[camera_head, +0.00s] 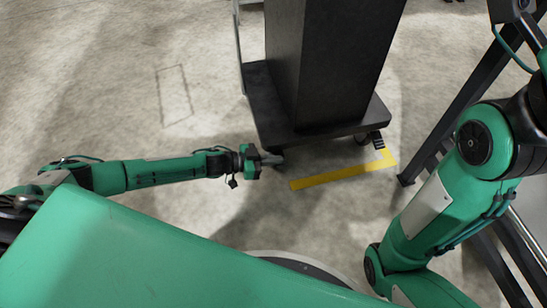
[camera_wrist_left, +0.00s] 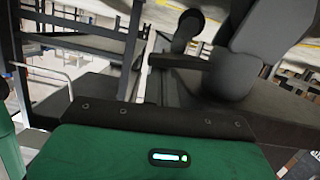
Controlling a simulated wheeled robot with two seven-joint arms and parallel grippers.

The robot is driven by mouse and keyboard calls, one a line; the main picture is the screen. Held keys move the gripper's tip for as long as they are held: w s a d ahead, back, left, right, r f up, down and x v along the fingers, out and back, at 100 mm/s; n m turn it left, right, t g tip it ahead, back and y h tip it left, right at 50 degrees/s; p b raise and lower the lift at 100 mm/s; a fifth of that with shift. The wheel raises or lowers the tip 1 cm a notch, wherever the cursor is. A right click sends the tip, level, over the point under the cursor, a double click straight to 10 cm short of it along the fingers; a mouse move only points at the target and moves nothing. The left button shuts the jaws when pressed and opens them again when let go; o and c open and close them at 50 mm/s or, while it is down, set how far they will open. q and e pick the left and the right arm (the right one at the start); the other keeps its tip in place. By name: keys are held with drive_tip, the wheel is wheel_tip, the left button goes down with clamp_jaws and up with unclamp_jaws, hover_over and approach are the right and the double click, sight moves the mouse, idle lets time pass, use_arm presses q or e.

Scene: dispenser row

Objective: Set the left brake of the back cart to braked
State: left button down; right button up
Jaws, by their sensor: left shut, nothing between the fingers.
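The cart (camera_head: 263,95) has a dark flat base and carries a tall black box. My left gripper (camera_head: 272,158) is shut and empty, low at the base's near left corner, where the left caster is. In the head view the gripper overlaps that corner, so the left brake is hard to make out and I cannot tell its setting or whether I touch it. At the near right corner a small black ribbed pedal (camera_head: 377,140) sticks out by the other caster. In the left wrist view the green gripper body fills the bottom. My right gripper's fingers are not visible.
A yellow floor mark (camera_head: 335,178) lies in front of the cart and bends at its right corner. A dark metal frame (camera_head: 460,105) stands to the right. A thin metal rail (camera_head: 238,45) rises at the cart's left. The floor left of the cart is clear.

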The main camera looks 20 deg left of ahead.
use_arm(q)
drive_tip(key=shift+s+f, duration=0.1)
drive_tip(key=shift+s+d+f+m+p, duration=0.1)
drive_tip(key=shift+f+m+p, duration=0.15)
drive_tip(key=shift+m+p, duration=0.35)
drive_tip(key=shift+s+d+f+m+t+y+p, duration=0.15)
drive_tip(key=shift+f+m+t+y+p, duration=0.35)
drive_tip(key=shift+f+m+p, duration=0.55)
drive_tip(key=shift+r, duration=0.25)
